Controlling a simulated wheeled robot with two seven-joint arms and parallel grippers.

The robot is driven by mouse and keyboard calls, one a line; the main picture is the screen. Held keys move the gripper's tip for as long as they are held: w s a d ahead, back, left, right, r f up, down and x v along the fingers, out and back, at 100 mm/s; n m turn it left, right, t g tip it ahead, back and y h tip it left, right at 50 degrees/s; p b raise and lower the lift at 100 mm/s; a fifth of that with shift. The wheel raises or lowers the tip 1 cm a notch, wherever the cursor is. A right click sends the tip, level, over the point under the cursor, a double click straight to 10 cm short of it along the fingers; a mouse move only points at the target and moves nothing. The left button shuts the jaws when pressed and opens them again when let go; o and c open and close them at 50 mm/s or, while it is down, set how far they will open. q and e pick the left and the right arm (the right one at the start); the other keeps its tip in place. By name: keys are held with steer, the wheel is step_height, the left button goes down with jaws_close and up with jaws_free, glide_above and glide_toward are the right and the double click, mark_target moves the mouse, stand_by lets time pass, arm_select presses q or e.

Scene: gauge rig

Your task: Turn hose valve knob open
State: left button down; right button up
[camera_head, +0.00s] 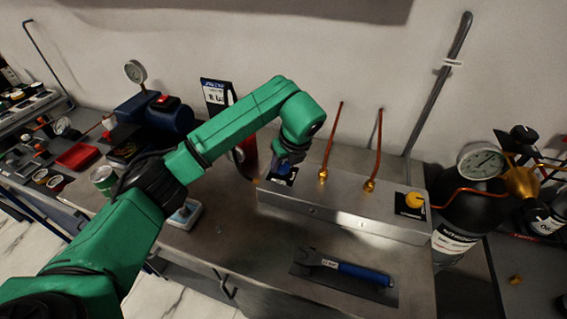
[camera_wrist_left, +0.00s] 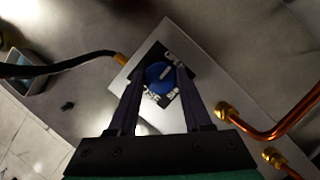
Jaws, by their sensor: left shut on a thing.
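The hose valve knob (camera_wrist_left: 160,76) is blue and round with a pale pointer line. It sits on a black label plate (camera_wrist_left: 177,100) with white lettering, at one end of the metal manifold box (camera_head: 330,208). My left gripper (camera_wrist_left: 158,80) has its two dark fingers on either side of the knob, shut on it. In the head view my left gripper (camera_head: 284,165) reaches down to the box's left end and mostly hides the knob. A black hose (camera_wrist_left: 80,62) joins a brass fitting beside the plate. My right gripper is not in view.
Two copper pipes (camera_head: 328,145) rise from the box. A yellow knob (camera_head: 413,200) sits at its right end. A blue-handled tool (camera_head: 362,274) lies on a dark mat in front. A black cylinder with a gauge (camera_head: 480,162) stands at right.

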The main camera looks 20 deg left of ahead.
arm_select(q)
steer(key=shift+w+r, duration=0.1)
steer(key=shift+c, duration=1.6)
jaws_free()
steer(key=b+v, duration=0.1)
steer(key=v, duration=0.3)
steer(key=shift+d+r+b, duration=0.15)
steer(key=shift+r+b, duration=0.2)
steer(key=p+v, duration=0.1)
steer(key=v, duration=0.9)
steer(key=shift+f, duration=0.15)
